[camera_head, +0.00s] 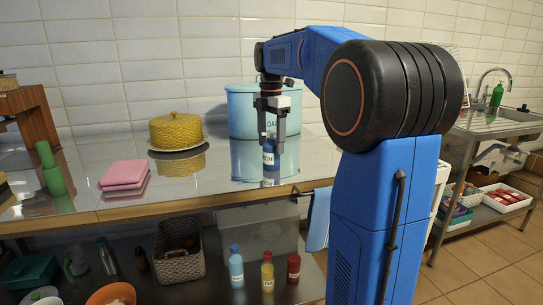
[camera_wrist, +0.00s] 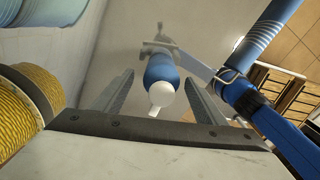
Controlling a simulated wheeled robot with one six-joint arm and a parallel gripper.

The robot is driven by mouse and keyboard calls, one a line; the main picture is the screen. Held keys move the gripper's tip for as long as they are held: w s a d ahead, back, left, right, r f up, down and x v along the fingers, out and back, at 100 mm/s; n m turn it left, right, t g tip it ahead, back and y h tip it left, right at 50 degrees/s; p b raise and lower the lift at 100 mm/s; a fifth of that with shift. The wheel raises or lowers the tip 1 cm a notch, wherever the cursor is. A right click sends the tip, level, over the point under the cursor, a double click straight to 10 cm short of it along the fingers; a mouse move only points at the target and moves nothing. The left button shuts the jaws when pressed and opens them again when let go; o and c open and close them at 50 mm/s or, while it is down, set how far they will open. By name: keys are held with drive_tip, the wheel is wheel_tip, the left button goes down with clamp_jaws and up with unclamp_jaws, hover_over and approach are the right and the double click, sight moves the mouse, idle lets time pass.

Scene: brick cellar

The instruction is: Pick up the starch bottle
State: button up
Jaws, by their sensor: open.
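The starch bottle (camera_head: 270,156) is small and blue with a white label that partly reads "CH". It stands upright on the shiny metal counter (camera_head: 222,181), close to the front edge. My gripper (camera_head: 270,142) points down over it, with a finger on either side of the bottle's upper part. In the wrist view the blue bottle (camera_wrist: 162,76) with its white nozzle top lies between the two fingers (camera_wrist: 157,95). The fingers are open, with visible gaps to the bottle on both sides. The bottle's top is partly hidden by my gripper in the head view.
A light blue tub (camera_head: 245,108) stands just behind the bottle. Several bottles, a basket (camera_head: 180,262) and bowls sit on the lower shelf. A sink unit (camera_head: 495,122) is at right.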

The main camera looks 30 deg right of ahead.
sight(271, 154)
wheel_tip(271, 154, down, 5)
drive_tip(key=shift+s+r, duration=0.1)
idle(0.3)
drive_tip(key=c, duration=1.2)
